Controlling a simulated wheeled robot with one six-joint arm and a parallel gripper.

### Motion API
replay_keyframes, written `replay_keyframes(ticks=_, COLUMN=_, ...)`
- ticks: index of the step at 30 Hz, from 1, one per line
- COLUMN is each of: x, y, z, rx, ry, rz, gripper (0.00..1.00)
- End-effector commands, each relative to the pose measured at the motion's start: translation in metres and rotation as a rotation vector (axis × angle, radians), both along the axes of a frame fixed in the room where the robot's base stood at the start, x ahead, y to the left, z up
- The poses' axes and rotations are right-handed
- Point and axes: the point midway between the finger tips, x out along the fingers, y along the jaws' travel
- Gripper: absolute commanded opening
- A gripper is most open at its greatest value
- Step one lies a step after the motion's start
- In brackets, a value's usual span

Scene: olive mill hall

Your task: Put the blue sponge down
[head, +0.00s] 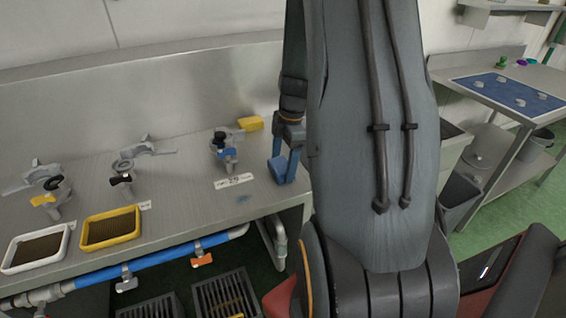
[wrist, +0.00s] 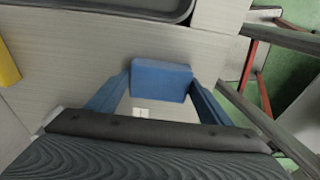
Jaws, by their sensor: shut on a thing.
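The blue sponge (wrist: 162,80) is a small block between the two blue fingers of my gripper (wrist: 158,92) in the wrist view. The fingers are shut on it from both sides. In the head view my gripper (head: 284,168) is at the right part of the steel counter (head: 175,200), with the blue sponge (head: 277,168) between its fingers. I cannot tell whether the sponge touches the counter or is just above it. My arm hides the area to the right.
A yellow block (head: 250,123) lies behind my gripper. Taps (head: 222,145), a label (head: 233,181), a yellow-rimmed tray (head: 111,227) and a white-rimmed tray (head: 37,248) are to the left. The counter's front edge is close. A table with a blue mat (head: 509,94) stands far right.

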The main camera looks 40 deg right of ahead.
Motion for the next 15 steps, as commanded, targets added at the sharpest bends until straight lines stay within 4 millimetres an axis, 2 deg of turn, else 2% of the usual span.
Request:
replay_keyframes(ticks=5, x=0.0001, y=-0.0001, z=-0.0036, rx=0.0, ry=0.0, rz=0.0, gripper=0.45)
replay_keyframes(ticks=6, x=0.0, y=0.0, z=-0.003, rx=0.0, ry=0.0, rz=0.0, gripper=0.78)
replay_keyframes(ticks=9, x=0.0, y=-0.0001, z=-0.0026, rx=0.0, ry=0.0, rz=0.0, gripper=0.92)
replay_keyframes(ticks=15, x=0.0, y=-0.0001, z=-0.0025, rx=0.0, ry=0.0, rz=0.0, gripper=0.92)
